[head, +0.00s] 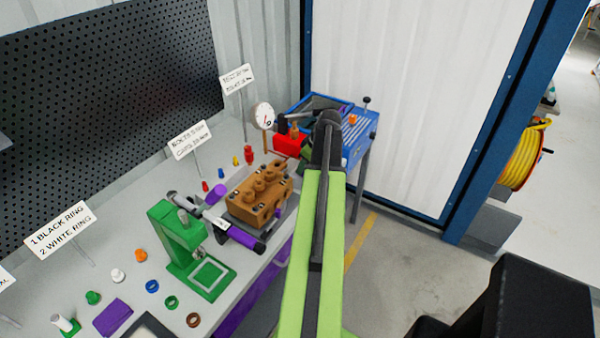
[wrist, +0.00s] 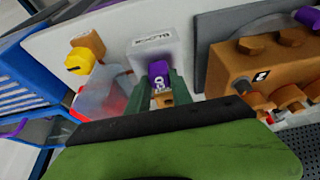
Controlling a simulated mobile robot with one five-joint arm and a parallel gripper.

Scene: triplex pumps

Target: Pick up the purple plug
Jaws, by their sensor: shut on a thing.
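The purple plug (wrist: 158,72) shows in the middle of the wrist view, with pale lettering on its face and a tan block-like part just below it. My gripper (wrist: 159,84) has a dark green finger on each side of the plug and is shut on it. A white block (wrist: 152,48) marked "BLOCK" is right behind the plug; I cannot tell if they touch. In the head view my arm hides the gripper's tips and the plug.
An orange-brown pump block (head: 258,193) stands close by on the bench; it also fills the wrist view's right side (wrist: 240,62). A red box (head: 288,146) and a blue tray table (head: 357,143) are near.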

